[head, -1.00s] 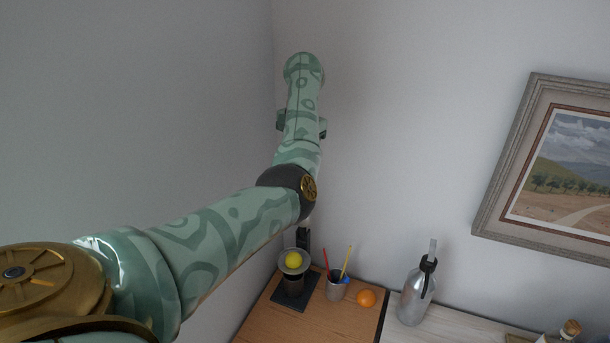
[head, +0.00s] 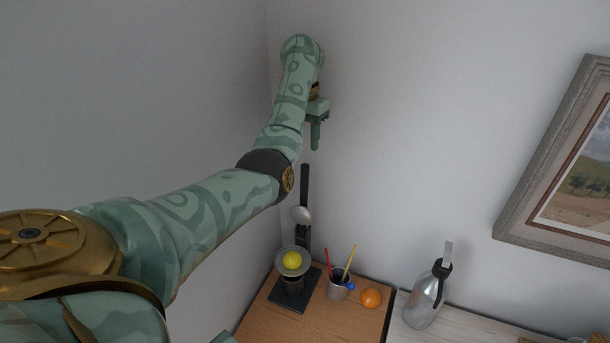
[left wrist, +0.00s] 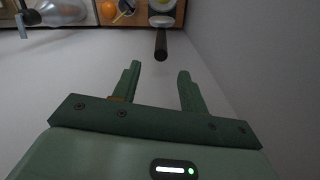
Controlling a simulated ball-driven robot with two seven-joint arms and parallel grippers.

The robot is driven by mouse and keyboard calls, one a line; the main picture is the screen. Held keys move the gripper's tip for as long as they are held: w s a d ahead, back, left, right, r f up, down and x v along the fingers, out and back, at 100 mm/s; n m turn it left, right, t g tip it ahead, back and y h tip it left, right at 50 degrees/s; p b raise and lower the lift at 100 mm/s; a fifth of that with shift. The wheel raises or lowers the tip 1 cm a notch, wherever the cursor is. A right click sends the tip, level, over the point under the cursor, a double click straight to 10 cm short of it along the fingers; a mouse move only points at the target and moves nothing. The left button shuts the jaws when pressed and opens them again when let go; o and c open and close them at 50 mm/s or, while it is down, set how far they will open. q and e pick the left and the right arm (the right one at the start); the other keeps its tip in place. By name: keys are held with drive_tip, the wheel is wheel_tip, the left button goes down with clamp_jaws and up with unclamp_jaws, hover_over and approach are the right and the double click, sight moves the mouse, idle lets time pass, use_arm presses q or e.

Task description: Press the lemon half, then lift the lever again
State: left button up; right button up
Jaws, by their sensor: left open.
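The lemon half (head: 292,260) sits yellow in the grey bowl of the juicer (head: 281,268), on a dark base on the wooden counter. The juicer's black lever (head: 304,186) stands upright behind it, with a pale rounded press cup (head: 302,215) above the lemon. My left gripper (head: 316,138) is above the lever's top, near the wall, and apart from it. In the left wrist view the gripper (left wrist: 158,80) is open and empty, and the lever's dark end (left wrist: 161,45) shows beyond the fingertips. My right gripper is not in view.
A metal cup (head: 338,289) with red and yellow sticks stands right of the juicer. An orange (head: 370,298) lies beside it. A silver bottle (head: 426,299) stands farther right. A framed picture (head: 545,165) hangs on the back wall. A side wall is close on the left.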

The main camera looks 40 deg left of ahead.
use_arm(q)
drive_tip(key=b, duration=0.2)
hover_over(305, 172)
drive_tip(key=f, duration=0.4)
drive_tip(key=shift+w+a+f, duration=0.1)
drive_tip(key=shift+w+a, duration=0.2)
drive_tip(key=shift+a, duration=0.1)
wheel_tip(305, 172, down, 6)
drive_tip(key=shift+w+r, duration=0.1)
drive_tip(key=shift+w, duration=0.05)
drive_tip(key=shift+f, duration=0.65)
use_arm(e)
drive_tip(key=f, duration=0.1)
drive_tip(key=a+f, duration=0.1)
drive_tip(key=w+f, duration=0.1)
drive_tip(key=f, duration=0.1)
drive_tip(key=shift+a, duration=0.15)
use_arm(q)
clamp_jaws()
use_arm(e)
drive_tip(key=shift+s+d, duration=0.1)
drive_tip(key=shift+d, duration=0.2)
